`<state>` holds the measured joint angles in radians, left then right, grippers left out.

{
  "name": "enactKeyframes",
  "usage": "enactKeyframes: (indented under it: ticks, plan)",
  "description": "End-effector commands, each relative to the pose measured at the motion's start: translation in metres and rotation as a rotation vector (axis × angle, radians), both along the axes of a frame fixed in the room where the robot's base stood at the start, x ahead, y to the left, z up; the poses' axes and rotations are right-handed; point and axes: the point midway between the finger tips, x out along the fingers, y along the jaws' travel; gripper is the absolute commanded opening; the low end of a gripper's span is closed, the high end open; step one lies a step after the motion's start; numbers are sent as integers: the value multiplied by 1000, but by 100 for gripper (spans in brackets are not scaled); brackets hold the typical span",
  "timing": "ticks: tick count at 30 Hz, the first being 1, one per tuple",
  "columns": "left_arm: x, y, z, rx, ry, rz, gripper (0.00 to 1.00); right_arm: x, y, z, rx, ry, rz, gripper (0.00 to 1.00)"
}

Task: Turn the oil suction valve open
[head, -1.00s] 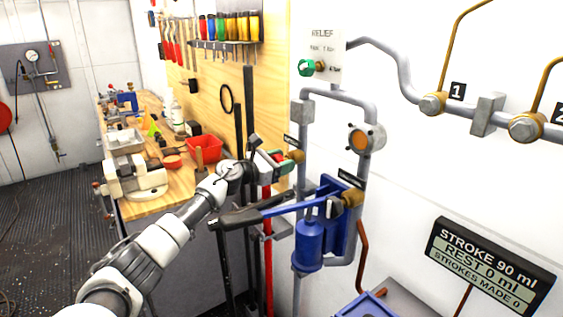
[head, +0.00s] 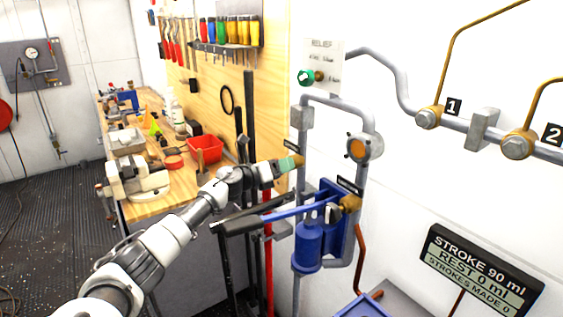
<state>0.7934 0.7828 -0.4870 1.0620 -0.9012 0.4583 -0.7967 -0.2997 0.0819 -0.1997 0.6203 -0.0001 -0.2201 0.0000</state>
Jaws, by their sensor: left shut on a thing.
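The valve (head: 291,162) is a brass-coloured fitting with green on it, on the grey pipe left of the pump. A small black label sits just above it, too small to read. My left gripper (head: 277,169) reaches it from the left and is shut on its handle. The jaws hide most of the handle, so I cannot tell its angle. My right gripper is not in view.
A blue hand pump (head: 310,243) with a long blue lever (head: 275,216) stands just below my left gripper. A green relief knob (head: 305,77) is above. A workbench (head: 175,200) with a red bin (head: 205,150) lies behind. A stroke display (head: 482,270) stands right.

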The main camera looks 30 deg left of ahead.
Motion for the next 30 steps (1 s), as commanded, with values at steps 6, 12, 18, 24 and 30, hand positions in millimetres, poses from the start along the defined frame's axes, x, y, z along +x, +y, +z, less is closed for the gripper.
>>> enactKeyframes:
  ticks: [6,12,18,24,30]
  plan:
    - [0,0,1,-192,82,0,26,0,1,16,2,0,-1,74]
    - [0,0,1,-367,155,1,26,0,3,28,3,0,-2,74]
    - [0,1,1,-528,221,1,26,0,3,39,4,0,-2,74]
    - [0,0,0,-655,274,1,26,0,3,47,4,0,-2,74]
    - [0,0,-1,-739,309,0,26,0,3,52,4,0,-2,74]
